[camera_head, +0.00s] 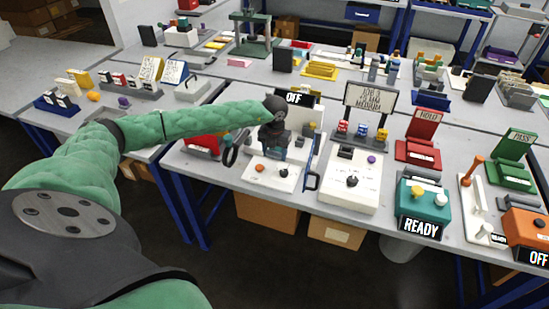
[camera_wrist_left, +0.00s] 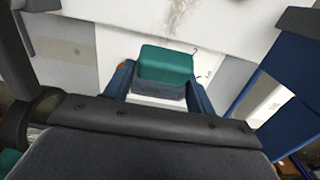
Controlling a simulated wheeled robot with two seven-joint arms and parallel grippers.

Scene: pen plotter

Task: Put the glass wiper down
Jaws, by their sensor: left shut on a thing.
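My left gripper (camera_head: 275,145) is over the white plotter-like machine with an OFF sign (camera_head: 293,97) at the middle of the near bench. In the left wrist view my left gripper (camera_wrist_left: 160,90) is shut on the glass wiper (camera_wrist_left: 166,63), a teal block with a dark grey lower part between the two blue fingers. Beyond it is a white surface (camera_wrist_left: 120,14) with a brownish smudge. I cannot tell whether the wiper touches anything below. In the head view the wiper is not clearly seen behind the gripper. My right gripper is not in view.
Right of the machine stands a white box with a black knob (camera_head: 352,181), then a teal READY box (camera_head: 424,205). A blue panel with a handle (camera_head: 313,165) stands close to my gripper's right. A red device (camera_head: 203,143) sits to its left.

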